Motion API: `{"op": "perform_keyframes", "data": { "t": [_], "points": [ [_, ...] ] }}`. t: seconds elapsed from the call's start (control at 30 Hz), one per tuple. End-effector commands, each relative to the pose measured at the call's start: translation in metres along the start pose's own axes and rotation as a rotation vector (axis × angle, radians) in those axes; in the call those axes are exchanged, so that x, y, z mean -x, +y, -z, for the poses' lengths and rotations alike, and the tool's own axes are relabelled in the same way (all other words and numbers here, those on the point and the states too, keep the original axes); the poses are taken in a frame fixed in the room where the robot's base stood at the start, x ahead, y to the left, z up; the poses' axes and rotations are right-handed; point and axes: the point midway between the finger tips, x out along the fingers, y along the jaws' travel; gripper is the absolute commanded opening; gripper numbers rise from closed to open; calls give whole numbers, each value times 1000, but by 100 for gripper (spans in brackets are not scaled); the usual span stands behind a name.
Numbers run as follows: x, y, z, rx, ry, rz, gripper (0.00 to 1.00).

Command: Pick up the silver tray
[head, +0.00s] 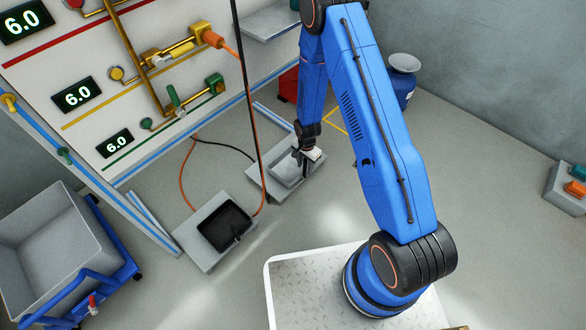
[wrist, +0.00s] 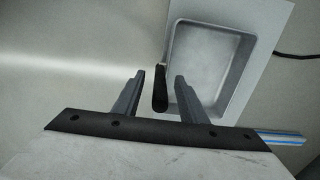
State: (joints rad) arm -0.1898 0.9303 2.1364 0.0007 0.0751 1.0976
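The silver tray (head: 287,170) is a shallow rectangular pan on a light grey plate on the floor, in the middle of the head view. It also shows in the wrist view (wrist: 207,70), with a black handle (wrist: 160,88) on its near left side. My gripper (head: 310,160) is low at the tray's right side. In the wrist view my gripper (wrist: 157,85) is open, with the black handle between its two fingers. I see gaps between the handle and both fingers. Part of the tray is hidden behind the gripper in the head view.
A black tray (head: 223,226) sits on another grey plate to the left. An orange hose (head: 183,185) and black cables run down near both plates. A panel with displays (head: 78,95) stands at left, a grey bin on a blue cart (head: 55,240) at lower left.

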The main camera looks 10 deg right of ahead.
Motion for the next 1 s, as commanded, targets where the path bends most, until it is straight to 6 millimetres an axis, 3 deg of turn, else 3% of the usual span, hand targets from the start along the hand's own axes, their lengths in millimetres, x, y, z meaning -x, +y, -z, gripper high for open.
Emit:
{"op": "perform_keyframes", "data": {
  "t": [0.13,0.3,0.73,1.0],
  "points": [
    [0,0,0,0,0,0,38],
    [0,0,0,0,0,0,0],
    [5,-1,0,0,1,2,0],
    [42,-1,1,0,2,4,0]
  ]
}}
